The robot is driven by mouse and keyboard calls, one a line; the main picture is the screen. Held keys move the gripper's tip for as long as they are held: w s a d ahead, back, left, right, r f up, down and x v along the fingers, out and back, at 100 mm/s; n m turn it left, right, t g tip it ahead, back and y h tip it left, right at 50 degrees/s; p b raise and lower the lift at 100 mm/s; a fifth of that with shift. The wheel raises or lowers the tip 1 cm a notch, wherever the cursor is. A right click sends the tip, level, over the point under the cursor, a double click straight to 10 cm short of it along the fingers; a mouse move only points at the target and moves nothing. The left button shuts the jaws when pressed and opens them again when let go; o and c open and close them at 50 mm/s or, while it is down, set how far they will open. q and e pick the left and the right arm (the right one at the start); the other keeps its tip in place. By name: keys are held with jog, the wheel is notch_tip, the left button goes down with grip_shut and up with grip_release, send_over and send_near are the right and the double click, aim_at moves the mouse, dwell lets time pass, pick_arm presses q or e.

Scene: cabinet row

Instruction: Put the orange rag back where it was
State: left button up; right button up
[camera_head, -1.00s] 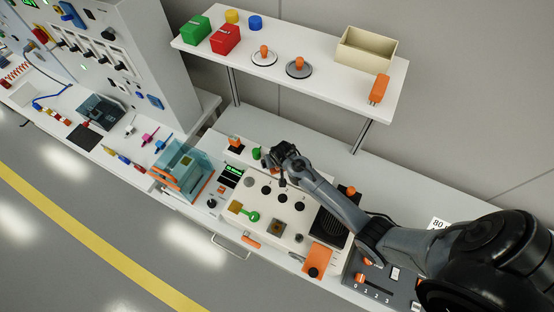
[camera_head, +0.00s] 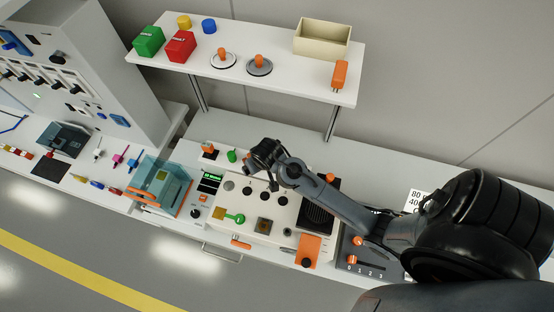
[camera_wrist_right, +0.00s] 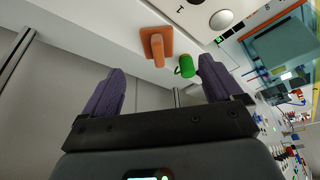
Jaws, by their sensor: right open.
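A flat orange patch (camera_head: 308,248) lies at the front right of the white control panel, with a black knob at its lower end. It looks most like the orange rag, but I cannot be sure. My right gripper (camera_head: 259,158) is over the panel's back left part, near a small green piece (camera_head: 232,156). In the right wrist view the gripper (camera_wrist_right: 161,67) is open, with nothing between its fingers. Beyond the fingers are an orange handle on a square base (camera_wrist_right: 157,46) and the green piece (camera_wrist_right: 187,66). My left gripper is not in view.
A raised white shelf (camera_head: 290,84) holds red and green boxes, a beige bin (camera_head: 322,38) and an orange block (camera_head: 340,74). A clear blue-tinted box (camera_head: 160,184) stands left of the panel. A lever unit (camera_head: 365,258) is at its right. The counter behind the panel is mostly clear.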

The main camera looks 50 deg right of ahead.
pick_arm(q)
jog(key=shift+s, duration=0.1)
pick_arm(e)
jog(key=s+a+r+n+y, duration=0.1)
jog(key=s+a+r+n, duration=0.1)
jog(key=s, duration=0.7)
jog(key=s+a+r+n, duration=0.3)
jog(key=s+a, duration=0.3)
jog(key=s, duration=0.3)
jog(key=shift+s+r+n+g+y, duration=0.3)
jog(key=shift+r+y, duration=0.1)
jog(key=shift+r, duration=0.25)
pick_arm(q)
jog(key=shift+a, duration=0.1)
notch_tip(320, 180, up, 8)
jog(key=p, duration=0.8)
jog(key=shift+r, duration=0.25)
pick_arm(e)
notch_tip(320, 180, up, 8)
jog(key=shift+r, duration=0.2)
